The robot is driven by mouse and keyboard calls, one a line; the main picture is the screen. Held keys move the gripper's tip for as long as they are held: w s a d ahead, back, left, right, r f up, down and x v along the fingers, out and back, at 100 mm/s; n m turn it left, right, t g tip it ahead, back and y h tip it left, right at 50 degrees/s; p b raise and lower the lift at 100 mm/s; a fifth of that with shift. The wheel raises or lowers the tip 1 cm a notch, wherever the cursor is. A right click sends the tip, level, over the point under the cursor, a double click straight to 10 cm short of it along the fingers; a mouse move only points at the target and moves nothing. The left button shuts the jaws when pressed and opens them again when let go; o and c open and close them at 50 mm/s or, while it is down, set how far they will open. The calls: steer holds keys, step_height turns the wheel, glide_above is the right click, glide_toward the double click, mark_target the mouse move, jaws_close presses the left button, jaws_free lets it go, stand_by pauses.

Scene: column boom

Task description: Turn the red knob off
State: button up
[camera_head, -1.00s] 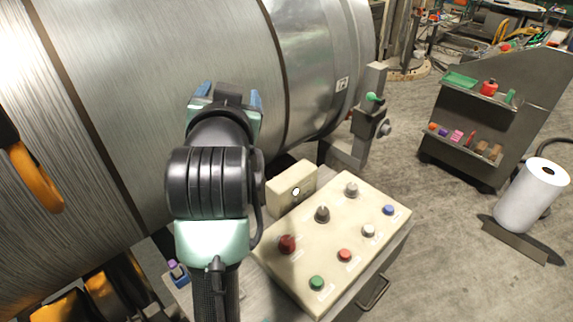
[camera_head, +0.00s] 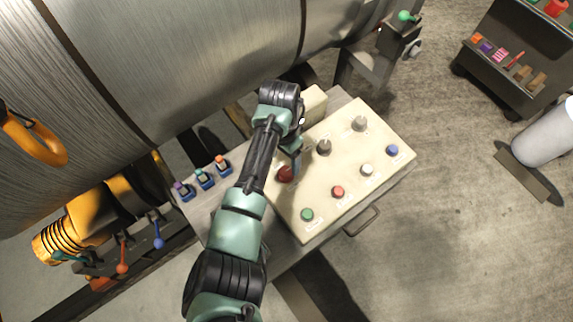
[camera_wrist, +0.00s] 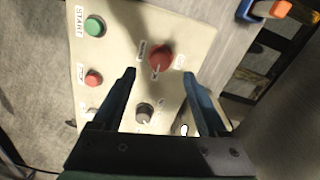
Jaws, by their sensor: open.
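The red knob (camera_head: 285,174) sits at the left end of the cream control panel (camera_head: 322,190), in the row of knobs. My gripper (camera_head: 295,165) is just above the panel beside the red knob, partly hidden by my arm. In the wrist view the red knob (camera_wrist: 161,58) lies ahead of and between the fingertips of my open gripper (camera_wrist: 158,75), with nothing held. A white pointer mark shows on the knob's lower side there. Whether either finger touches the knob cannot be told.
Two grey knobs (camera_head: 324,147) stand right of the red knob. Green (camera_head: 307,215), red (camera_head: 338,191), white and blue buttons line the panel's front. A cream box (camera_head: 313,102) stands behind.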

mark_target(286, 171)
step_height(286, 171, down, 7)
steer(key=shift+d+r, duration=0.1)
steer(key=shift+d, duration=0.05)
stand_by(0.4)
jaws_close()
